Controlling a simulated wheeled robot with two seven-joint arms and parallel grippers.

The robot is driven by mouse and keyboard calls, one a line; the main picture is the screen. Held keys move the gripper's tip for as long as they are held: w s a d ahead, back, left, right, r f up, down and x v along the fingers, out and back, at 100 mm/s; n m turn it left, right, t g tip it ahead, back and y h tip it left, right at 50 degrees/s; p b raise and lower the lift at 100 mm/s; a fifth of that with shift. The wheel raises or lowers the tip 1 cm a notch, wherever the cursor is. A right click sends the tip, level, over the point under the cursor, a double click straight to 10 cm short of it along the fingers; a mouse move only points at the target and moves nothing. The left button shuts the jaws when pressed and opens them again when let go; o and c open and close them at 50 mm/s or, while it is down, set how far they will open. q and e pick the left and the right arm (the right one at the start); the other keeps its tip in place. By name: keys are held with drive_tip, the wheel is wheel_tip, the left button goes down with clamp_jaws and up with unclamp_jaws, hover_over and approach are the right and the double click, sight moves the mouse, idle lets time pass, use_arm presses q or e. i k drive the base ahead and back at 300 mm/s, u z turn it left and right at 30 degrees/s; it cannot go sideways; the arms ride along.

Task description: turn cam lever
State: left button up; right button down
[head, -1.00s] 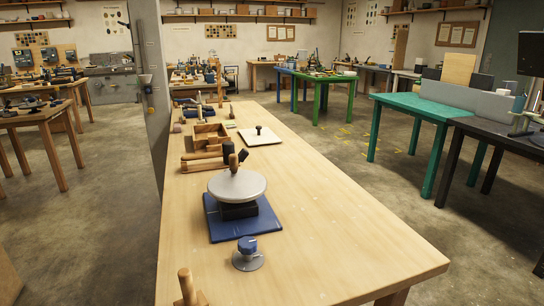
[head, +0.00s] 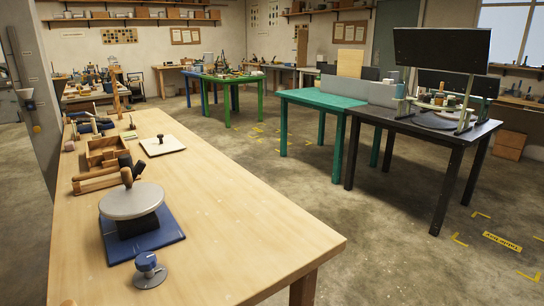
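No part is clearly recognisable as a cam lever. Neither of my grippers is in view.
A wooden box (head: 104,152) and a white board with a black knob (head: 163,146) lie farther back on the bench. A teal table (head: 318,98) adjoins the black table. Open concrete floor (head: 300,190) lies between bench and black table, with yellow floor markings (head: 502,242) at right.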

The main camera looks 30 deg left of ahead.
sight(141, 165)
drive_tip(key=z, duration=0.55)
drive_tip(key=i, duration=3.55)
drive_tip(key=u, duration=2.45)
drive_tip(key=i, duration=3.35)
drive_tip(key=u, duration=4.2)
drive_tip(key=i, duration=0.1)
drive_tip(key=u, duration=0.05)
